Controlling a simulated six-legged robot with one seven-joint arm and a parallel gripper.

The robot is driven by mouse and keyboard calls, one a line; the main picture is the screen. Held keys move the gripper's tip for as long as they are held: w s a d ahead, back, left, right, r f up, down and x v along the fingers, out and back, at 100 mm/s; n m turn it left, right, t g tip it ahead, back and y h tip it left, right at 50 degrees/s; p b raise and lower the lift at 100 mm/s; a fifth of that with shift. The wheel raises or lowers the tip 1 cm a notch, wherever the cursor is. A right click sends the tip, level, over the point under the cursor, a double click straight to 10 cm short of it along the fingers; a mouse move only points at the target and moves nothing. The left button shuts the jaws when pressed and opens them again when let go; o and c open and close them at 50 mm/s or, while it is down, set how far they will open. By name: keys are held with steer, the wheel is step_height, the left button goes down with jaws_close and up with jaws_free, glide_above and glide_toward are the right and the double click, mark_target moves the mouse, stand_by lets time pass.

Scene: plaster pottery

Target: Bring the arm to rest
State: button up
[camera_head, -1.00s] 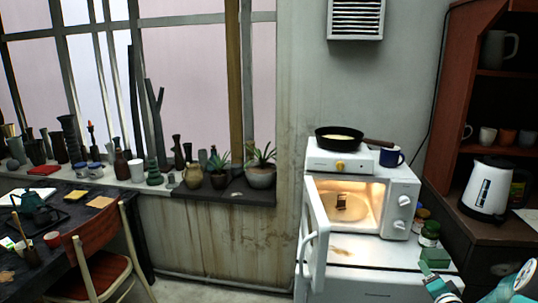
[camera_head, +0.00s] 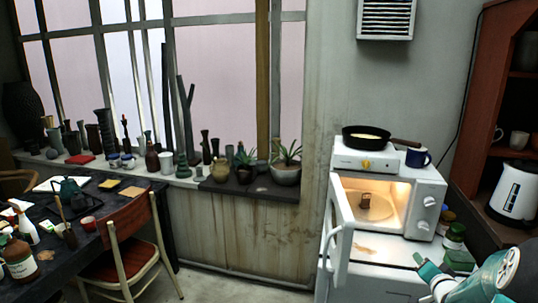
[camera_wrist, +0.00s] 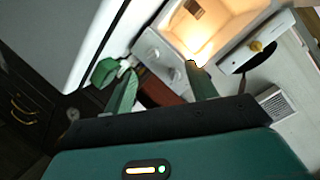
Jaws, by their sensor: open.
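My gripper (camera_head: 432,278) is at the lower right of the head view, in front of the white cabinet top. In the wrist view its two green fingers (camera_wrist: 162,82) are spread apart, with nothing visibly held between them. The white microwave (camera_head: 430,213) has its door open to the left and a lit interior, with a small brown thing (camera_head: 365,201) inside. The wrist view shows the lit microwave cavity (camera_wrist: 213,22) beyond the fingers.
A hot plate with a black pan (camera_head: 366,136) and a blue mug (camera_head: 418,157) stand on the microwave. A dark green jar (camera_head: 455,236) and a green box (camera_head: 461,259) are near my gripper. A white kettle (camera_head: 514,192) is at right. A chair (camera_head: 130,236) and a cluttered table are at left.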

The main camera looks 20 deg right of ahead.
steer(key=a+r+n+g+y, duration=0.15)
steer(key=a+r, duration=0.25)
steer(key=a, duration=0.4)
steer(key=w+a+r+n+g, duration=0.1)
steer(key=a+r+n, duration=0.2)
steer(key=a, duration=0.5)
steer(key=a+r+n+g+y, duration=0.15)
steer(key=a+r, duration=0.25)
steer(key=a, duration=0.4)
steer(key=s+a+n+g+y, duration=0.1)
steer(key=s+a+n+y, duration=0.1)
steer(key=s+a, duration=0.6)
steer(key=s+a+r+n+g+y, duration=0.1)
steer(key=s+a+n, duration=0.4)
steer(key=a, duration=0.8)
steer(key=s+g+y, duration=0.1)
steer(key=s, duration=0.2)
steer(key=shift+a+r, duration=0.15)
steer(key=shift+a, duration=0.15)
